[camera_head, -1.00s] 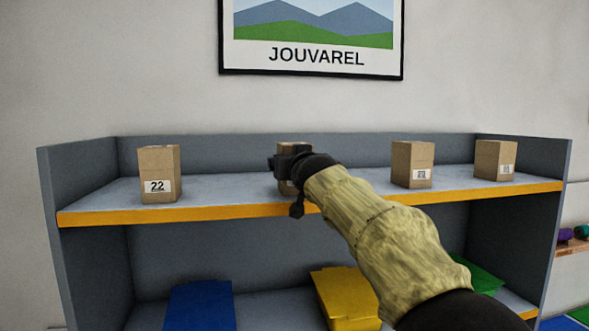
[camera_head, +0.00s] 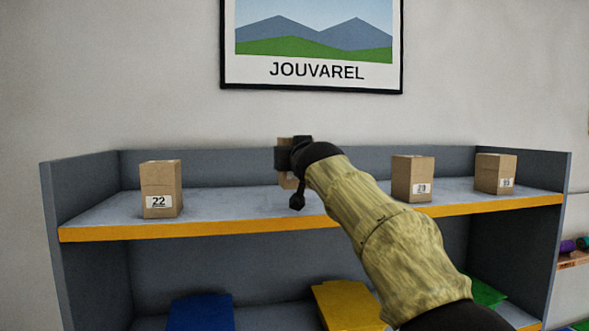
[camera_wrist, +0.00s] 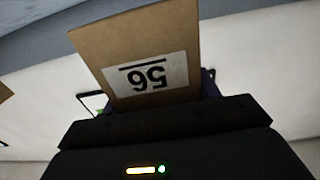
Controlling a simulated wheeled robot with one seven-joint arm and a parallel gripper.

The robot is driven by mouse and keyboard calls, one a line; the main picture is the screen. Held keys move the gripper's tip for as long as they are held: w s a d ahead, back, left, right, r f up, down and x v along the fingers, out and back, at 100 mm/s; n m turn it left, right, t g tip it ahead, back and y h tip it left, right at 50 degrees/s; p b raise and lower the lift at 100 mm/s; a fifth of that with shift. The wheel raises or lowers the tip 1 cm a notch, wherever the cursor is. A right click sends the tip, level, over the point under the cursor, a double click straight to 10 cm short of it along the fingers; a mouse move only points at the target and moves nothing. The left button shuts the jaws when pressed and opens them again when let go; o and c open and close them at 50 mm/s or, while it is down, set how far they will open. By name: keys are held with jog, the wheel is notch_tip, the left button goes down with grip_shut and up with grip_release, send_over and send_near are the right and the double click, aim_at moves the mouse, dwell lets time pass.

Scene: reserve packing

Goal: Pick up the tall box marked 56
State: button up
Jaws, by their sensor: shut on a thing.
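The tall brown box marked 56 (camera_wrist: 135,35) fills the middle of the wrist view, its white label upside down there. My gripper (camera_head: 288,160) is shut on this box (camera_head: 286,182) and holds it above the upper shelf. In the head view my gripper and wrist hide most of the box, and its label cannot be seen there. A bare patch of shelf shows below the box.
The grey shelf unit (camera_head: 350,212) has an orange front edge. A box marked 22 (camera_head: 160,180) stands at left, a box marked 29 (camera_head: 405,175) right of my gripper, and another box (camera_head: 490,170) at far right. Blue (camera_head: 202,312), yellow (camera_head: 347,305) and green (camera_head: 486,293) items lie below.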

jog(key=shift+r+p, duration=0.45)
jog(key=shift+r, duration=2.2)
